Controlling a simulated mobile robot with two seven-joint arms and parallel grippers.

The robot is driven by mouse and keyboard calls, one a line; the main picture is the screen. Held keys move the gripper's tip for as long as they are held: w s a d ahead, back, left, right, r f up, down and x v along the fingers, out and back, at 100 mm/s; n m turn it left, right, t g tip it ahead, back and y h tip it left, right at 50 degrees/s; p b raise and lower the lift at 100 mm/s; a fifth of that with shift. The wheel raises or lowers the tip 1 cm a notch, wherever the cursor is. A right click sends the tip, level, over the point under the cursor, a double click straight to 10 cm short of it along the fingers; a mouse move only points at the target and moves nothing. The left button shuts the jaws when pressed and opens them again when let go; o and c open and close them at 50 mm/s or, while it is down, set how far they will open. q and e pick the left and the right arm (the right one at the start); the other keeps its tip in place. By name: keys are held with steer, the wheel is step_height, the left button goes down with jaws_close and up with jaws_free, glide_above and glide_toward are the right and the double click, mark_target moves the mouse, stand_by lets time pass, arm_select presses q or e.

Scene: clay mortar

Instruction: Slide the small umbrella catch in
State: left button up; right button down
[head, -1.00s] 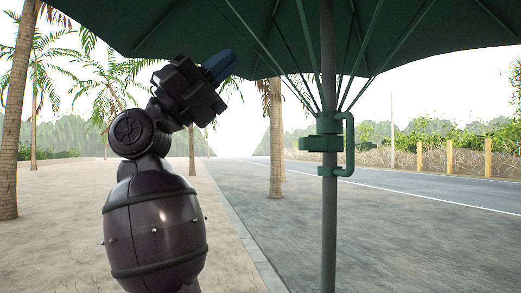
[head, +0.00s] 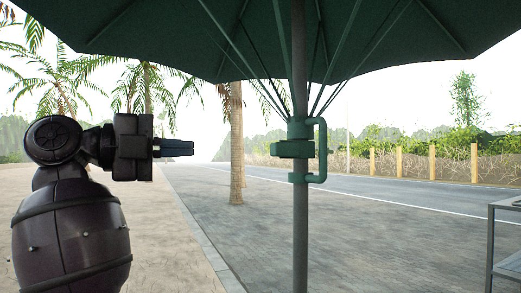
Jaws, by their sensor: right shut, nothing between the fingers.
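The green umbrella (head: 300,35) spreads overhead on a grey pole (head: 300,225). A green collar on the pole carries a small block-shaped catch (head: 286,149), which sticks out to the left. A green curved handle (head: 323,150) is on the collar's right side. My right gripper (head: 190,148) is left of the catch at about its height in the picture. It points right, with a clear gap between its tips and the catch. Its blue-grey fingers are shut and empty. My left gripper is not in view.
A metal-framed table or stand (head: 491,245) is partly in view at the right edge. Palm trunks (head: 237,140) and a road are behind the pole. The space between the gripper and the pole looks clear.

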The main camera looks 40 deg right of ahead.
glide_toward(274, 149)
steer(key=x, duration=0.7)
steer(key=shift+d, duration=0.25)
stand_by(0.4)
